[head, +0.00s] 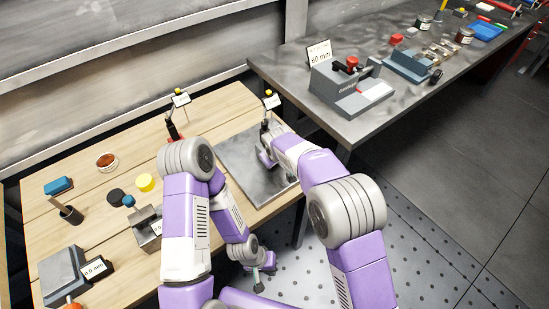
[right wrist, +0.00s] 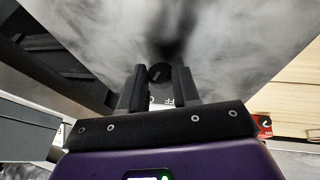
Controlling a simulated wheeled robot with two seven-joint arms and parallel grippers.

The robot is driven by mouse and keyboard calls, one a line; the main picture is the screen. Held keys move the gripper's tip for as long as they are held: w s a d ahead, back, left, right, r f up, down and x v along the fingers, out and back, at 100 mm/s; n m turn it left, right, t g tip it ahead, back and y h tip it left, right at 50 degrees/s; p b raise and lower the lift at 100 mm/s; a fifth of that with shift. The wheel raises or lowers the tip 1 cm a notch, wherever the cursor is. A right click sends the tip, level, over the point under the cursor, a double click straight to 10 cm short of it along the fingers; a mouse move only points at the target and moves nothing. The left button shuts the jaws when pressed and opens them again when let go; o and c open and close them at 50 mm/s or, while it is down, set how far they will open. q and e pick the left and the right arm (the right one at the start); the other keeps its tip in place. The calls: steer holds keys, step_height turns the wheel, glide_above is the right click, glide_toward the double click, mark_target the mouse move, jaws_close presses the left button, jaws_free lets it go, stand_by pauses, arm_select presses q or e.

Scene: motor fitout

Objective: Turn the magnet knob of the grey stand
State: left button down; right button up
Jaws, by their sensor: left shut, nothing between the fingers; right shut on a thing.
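In the right wrist view the round black magnet knob (right wrist: 160,72) sits between the fingertips of my right gripper (right wrist: 160,80), which is shut on it. Light lettering, partly hidden, shows just below the knob. In the head view the stand's dark post (head: 265,125) with a yellow top and a small label rises at the back of the grey plate (head: 239,165). My right wrist hides most of its base and the knob there. My left gripper (head: 258,279) is shut and empty, hanging low over the dotted floor in front of the wooden table.
A second stand with a red base (head: 180,137) is on the wooden table (head: 75,225), left of the plate. A grey bench (head: 300,65) with a "60 mm" fixture (head: 350,88) is on the right.

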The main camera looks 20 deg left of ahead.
steer(key=g+y+p, duration=0.1)
steer(key=p, duration=0.1)
steer(key=shift+w+d+r+p, duration=0.15)
steer(key=shift+d+p, duration=0.05)
steer(key=shift+p, duration=0.1)
steer(key=shift+m+g+y+p, duration=0.4)
steer(key=shift+g+y+p, duration=0.1)
steer(key=shift+g, duration=0.3)
steer(key=o, duration=0.8)
steer(key=shift+c, duration=0.2)
steer(key=p+v, duration=0.1)
steer(key=v, duration=0.6)
steer(key=shift+d, duration=0.1)
